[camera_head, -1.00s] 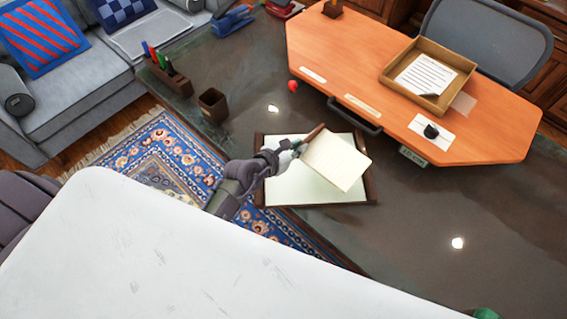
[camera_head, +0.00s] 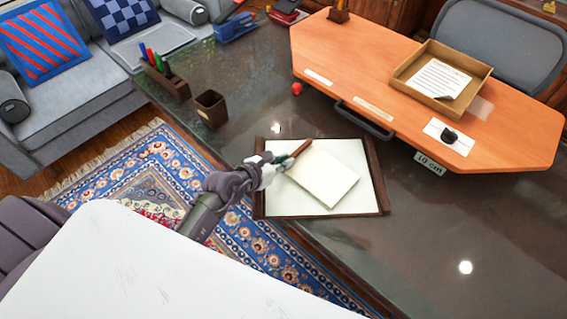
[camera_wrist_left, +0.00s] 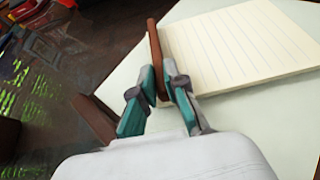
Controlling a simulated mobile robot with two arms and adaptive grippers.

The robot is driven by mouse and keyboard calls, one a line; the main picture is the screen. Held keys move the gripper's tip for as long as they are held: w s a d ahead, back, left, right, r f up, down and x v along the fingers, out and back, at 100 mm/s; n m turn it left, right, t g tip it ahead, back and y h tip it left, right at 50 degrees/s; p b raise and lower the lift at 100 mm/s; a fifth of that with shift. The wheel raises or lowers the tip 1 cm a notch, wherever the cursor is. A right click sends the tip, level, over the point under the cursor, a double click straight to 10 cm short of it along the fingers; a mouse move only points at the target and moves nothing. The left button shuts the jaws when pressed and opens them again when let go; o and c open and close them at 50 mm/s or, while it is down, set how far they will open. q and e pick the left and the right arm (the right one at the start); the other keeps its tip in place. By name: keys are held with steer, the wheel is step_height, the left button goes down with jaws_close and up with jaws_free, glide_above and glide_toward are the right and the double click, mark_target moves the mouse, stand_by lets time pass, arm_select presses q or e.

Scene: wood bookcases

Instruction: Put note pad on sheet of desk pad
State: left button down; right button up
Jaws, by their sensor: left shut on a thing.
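The note pad (camera_head: 326,177) is cream with a brown binding strip along one edge. It is over the pale sheet of the desk pad (camera_head: 350,152), which has dark wood side bars. My left gripper (camera_head: 284,164) is shut on the note pad's brown edge. In the left wrist view the two fingers (camera_wrist_left: 160,95) pinch that strip, and the ruled note pad (camera_wrist_left: 240,45) extends to the right over the pale sheet (camera_wrist_left: 285,110). I cannot tell whether the pad touches the sheet. My right gripper is not in view.
A brown cup (camera_head: 211,107) and a pen holder (camera_head: 165,75) stand left on the dark desk. An orange raised board (camera_head: 400,80) with a paper tray (camera_head: 445,98) is behind. A small red object (camera_head: 296,88) lies near it. The desk right of the pad is clear.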

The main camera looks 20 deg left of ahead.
arm_select(q)
steer(key=shift+r, duration=0.1)
steer(key=c, duration=1.2)
jaws_free()
steer(key=shift+f, duration=0.2)
steer(key=shift+s+r, duration=0.1)
steer(key=shift+r, duration=0.15)
steer(key=v, duration=1.1)
steer(key=shift+s+a, duration=0.1)
steer(key=shift+s, duration=0.05)
steer(key=shift+s+a+r, duration=0.1)
steer(key=shift+s+r, duration=0.05)
steer(key=shift+s, duration=0.05)
